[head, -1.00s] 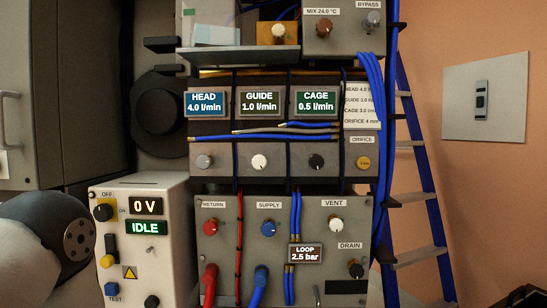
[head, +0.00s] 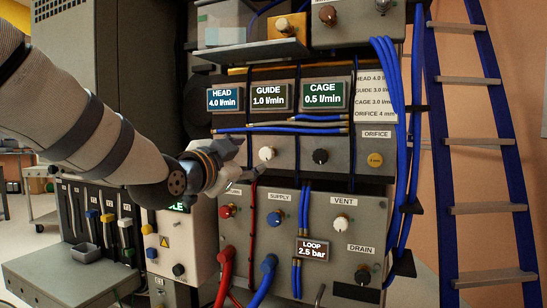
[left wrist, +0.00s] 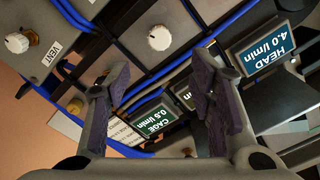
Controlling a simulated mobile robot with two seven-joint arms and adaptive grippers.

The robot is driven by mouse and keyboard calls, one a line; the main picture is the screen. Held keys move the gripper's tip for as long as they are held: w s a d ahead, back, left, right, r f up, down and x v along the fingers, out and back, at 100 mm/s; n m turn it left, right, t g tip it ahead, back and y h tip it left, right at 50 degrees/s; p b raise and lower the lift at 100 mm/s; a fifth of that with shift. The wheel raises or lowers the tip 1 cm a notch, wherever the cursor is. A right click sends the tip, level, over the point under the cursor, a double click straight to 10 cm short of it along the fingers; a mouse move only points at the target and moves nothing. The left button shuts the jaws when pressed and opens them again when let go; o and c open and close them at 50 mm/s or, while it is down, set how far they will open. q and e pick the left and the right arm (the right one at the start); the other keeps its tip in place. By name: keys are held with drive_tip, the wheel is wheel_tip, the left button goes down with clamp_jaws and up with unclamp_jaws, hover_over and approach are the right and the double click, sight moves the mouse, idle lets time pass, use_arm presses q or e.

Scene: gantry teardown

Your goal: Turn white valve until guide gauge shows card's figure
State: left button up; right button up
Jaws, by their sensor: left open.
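The white valve (head: 267,154) is a round white knob below the guide gauge (head: 268,97), which reads 1.0 l/min. The card (head: 376,97) at the right of the gauges lists GUIDE 3.0. My left gripper (head: 246,160) is at the panel, just left of the white valve, and hides the valve under HEAD. In the left wrist view, my gripper's fingers (left wrist: 160,98) are spread with nothing between them. A white knob (left wrist: 160,36), seemingly the same valve, lies beyond them, apart from both. My right gripper is in neither view.
The head gauge (head: 224,98) reads 4.0 and the cage gauge (head: 325,95) 0.5 l/min. A black knob (head: 320,156) sits right of the white valve. Blue hoses (head: 280,130) run above the knobs. A white vent knob (head: 341,225) is lower. A blue ladder (head: 485,150) stands right.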

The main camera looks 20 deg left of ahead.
sight(265, 153)
use_arm(q)
drive_tip(key=w, duration=0.7)
drive_tip(key=w+d+f, duration=0.1)
drive_tip(key=w, duration=0.3)
drive_tip(key=shift+w+d+r+b, duration=0.1)
drive_tip(key=shift+w+r+b, duration=0.05)
drive_tip(key=shift+w+b, duration=0.2)
drive_tip(key=shift+r, duration=0.15)
drive_tip(key=shift+c, duration=1.1)
drive_tip(key=c, duration=0.9)
